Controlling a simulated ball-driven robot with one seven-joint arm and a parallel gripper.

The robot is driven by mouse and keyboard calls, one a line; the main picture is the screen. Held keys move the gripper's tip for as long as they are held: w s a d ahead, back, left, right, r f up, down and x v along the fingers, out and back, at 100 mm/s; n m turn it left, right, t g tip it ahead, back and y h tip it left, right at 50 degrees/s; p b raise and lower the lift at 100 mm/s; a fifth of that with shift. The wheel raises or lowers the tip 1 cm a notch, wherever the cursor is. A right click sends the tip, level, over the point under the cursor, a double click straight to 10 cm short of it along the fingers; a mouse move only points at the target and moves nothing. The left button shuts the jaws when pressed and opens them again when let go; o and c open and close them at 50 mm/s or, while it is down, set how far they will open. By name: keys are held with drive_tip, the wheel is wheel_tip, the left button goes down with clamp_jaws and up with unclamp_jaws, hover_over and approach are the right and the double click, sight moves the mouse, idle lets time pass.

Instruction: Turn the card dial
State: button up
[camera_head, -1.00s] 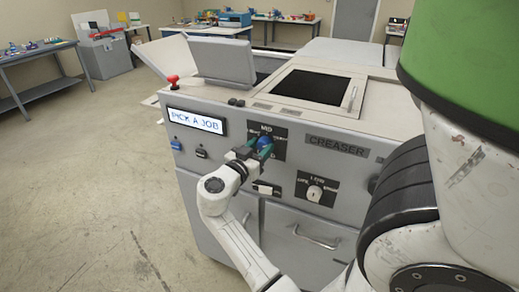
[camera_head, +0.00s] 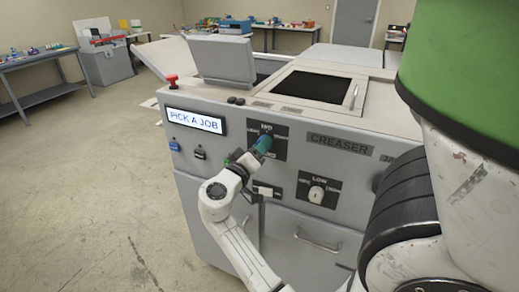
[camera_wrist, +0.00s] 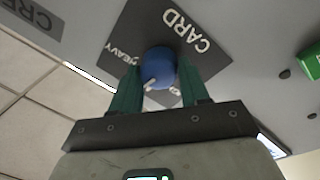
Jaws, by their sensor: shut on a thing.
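The card dial is a round blue knob (camera_wrist: 158,66) on a dark plate (camera_wrist: 205,62), with CARD and HEAVY printed around it in the wrist view. A small white pointer mark shows on the knob's near lower side, away from the word CARD. My gripper (camera_wrist: 160,86) is shut on the knob, with one green finger on each side. In the head view my gripper (camera_head: 258,150) reaches the dial plate (camera_head: 277,139) on the creaser front and its fingers mostly hide the knob.
The grey creaser (camera_head: 330,225) carries a PICK A JOB display (camera_head: 196,121), a red button (camera_head: 172,81) and a white LOW dial (camera_head: 317,194) to the lower right. A small white switch (camera_head: 266,190) sits below my gripper.

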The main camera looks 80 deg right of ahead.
drive_tip(key=shift+s+a+f+n+t+h+p, duration=0.1)
drive_tip(key=shift+n+t+p, duration=0.25)
drive_tip(key=shift+n+p, duration=1.45)
drive_tip(key=shift+w+d+n+t+h+p, duration=0.1)
drive_tip(key=shift+n+t+p, duration=0.35)
drive_tip(key=shift+n, duration=2.75)
drive_tip(key=shift+s+a+f+n+t+h+p, duration=0.1)
drive_tip(key=shift+n+t+p, duration=0.2)
drive_tip(key=shift+n+p, duration=1.5)
drive_tip(key=shift+n+b, duration=0.65)
drive_tip(key=shift+n, duration=0.25)
drive_tip(key=o, duration=1)
drive_tip(key=shift+o, duration=0.2)
drive_tip(key=r+b+v, duration=0.1)
drive_tip(key=b+v, duration=0.2)
drive_tip(key=v, duration=0.7)
drive_tip(key=shift+a+f, duration=0.35)
drive_tip(key=shift+f, duration=0.2)
